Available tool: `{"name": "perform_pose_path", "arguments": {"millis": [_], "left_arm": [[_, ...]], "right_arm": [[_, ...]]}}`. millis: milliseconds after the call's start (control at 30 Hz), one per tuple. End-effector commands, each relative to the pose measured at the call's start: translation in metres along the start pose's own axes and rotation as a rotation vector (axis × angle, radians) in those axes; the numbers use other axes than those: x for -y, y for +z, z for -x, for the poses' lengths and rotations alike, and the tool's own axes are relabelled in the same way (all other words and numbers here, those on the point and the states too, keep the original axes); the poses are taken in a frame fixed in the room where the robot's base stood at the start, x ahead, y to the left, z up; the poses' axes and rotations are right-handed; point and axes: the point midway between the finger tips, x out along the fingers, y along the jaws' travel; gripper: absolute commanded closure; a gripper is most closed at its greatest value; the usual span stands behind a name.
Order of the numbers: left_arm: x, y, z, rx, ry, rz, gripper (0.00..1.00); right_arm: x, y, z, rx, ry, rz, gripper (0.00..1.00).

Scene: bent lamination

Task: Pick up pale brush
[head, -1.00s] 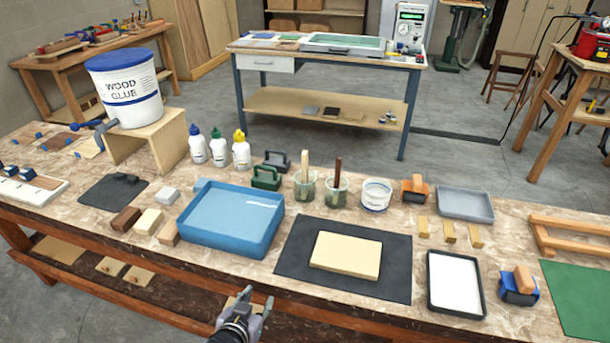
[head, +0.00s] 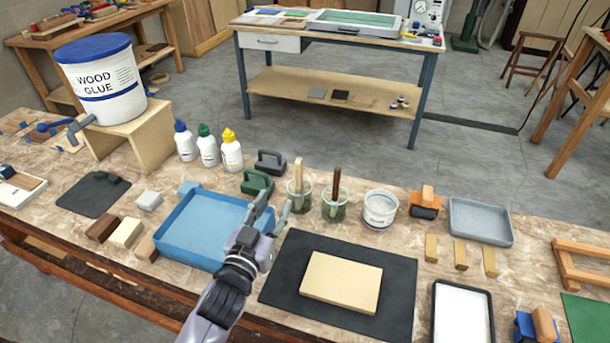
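The pale brush (head: 299,173) stands upright in a clear cup (head: 301,197) on the workbench, its light wooden handle sticking up. A brush with a dark handle (head: 336,184) stands in a similar cup (head: 335,209) just to its right. The brush's lower end is hard to see inside the cup. My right gripper is not in view.
The blue tray (head: 170,243) lies beneath my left arm. A white tub (head: 380,209) is to the right. A black mat (head: 391,325) with a pale board (head: 341,282) lies in front.

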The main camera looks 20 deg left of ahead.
Motion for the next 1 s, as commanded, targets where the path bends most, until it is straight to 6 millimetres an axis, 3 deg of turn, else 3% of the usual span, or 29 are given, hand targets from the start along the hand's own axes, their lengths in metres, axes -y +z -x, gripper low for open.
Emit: {"name": "perform_pose_path", "arguments": {"millis": [500, 800, 1000], "left_arm": [[-0.001, -0.004, -0.099, -0.007, 0.003, 0.0, 0.63], [-0.001, -0.002, -0.123, -0.006, 0.003, 0.0, 0.63], [-0.002, 0.001, -0.144, -0.005, 0.002, 0.0, 0.63]], "right_arm": [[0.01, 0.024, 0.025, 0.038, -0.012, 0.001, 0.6], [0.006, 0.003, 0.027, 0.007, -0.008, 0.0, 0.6], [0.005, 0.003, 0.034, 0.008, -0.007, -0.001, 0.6]]}}
